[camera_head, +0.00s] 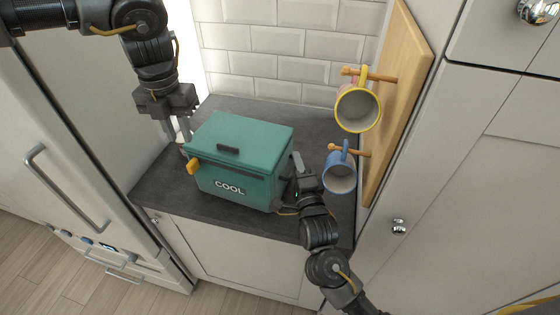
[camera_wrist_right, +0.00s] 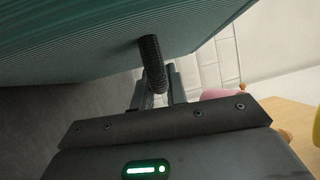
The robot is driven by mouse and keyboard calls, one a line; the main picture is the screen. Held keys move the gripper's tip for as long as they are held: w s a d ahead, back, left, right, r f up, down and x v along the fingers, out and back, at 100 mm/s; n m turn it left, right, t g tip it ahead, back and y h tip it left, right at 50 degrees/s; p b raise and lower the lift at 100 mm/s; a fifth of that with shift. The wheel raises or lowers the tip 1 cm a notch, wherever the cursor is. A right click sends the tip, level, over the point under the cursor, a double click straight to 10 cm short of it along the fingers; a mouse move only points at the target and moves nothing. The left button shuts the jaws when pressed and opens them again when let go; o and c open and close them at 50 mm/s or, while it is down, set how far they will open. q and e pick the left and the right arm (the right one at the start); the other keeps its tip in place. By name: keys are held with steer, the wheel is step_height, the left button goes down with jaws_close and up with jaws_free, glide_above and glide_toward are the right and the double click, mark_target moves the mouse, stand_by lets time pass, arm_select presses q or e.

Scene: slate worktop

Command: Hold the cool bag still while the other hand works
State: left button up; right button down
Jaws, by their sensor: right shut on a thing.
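The cool bag (camera_head: 235,165) is a teal box with a "COOL" label, a dark lid handle and a yellow tap at its left front. It stands upright and closed on the slate worktop. My right gripper (camera_head: 296,168) is at its right side, shut on the ribbed black side handle (camera_wrist_right: 150,60), as the right wrist view shows. My left gripper (camera_head: 178,132) points down just behind the bag's left end. Its fingers look apart, with a small pale pinkish thing, partly hidden, near their tips. I cannot tell what that is.
On the right, a wooden board (camera_head: 400,95) has pegs with a yellow-rimmed mug (camera_head: 357,109) and a blue mug (camera_head: 340,173) hanging close to my right arm. A tiled wall (camera_head: 270,50) is behind. Bare worktop (camera_head: 160,190) shows at the left front.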

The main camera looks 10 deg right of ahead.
arm_select(q)
jaws_close()
steer(key=s+d+f+n+g+h, duration=0.1)
steer(key=s+d+f+n+h, duration=0.1)
steer(key=d+n+h, duration=0.15)
steer(key=a+r+n+t+h, duration=0.3)
steer(key=a+r+n+h, duration=0.5)
steer(key=n, duration=0.7)
steer(key=s+a+f+n+g+h, duration=0.2)
steer(key=s+f+n, duration=0.2)
steer(key=f+n, duration=0.55)
steer(key=s+a+f+n+g+h, duration=0.3)
steer(key=s+f+n, duration=0.1)
steer(key=n, duration=1.1)
steer(key=t, duration=0.8)
glide_toward(193, 166)
steer(key=w+d+f, duration=0.2)
steer(key=w+d, duration=0.1)
steer(key=d, duration=0.1)
steer(key=shift+w+d+m+h, duration=0.3)
steer(key=shift+m+h, duration=0.1)
steer(key=shift+h, duration=0.05)
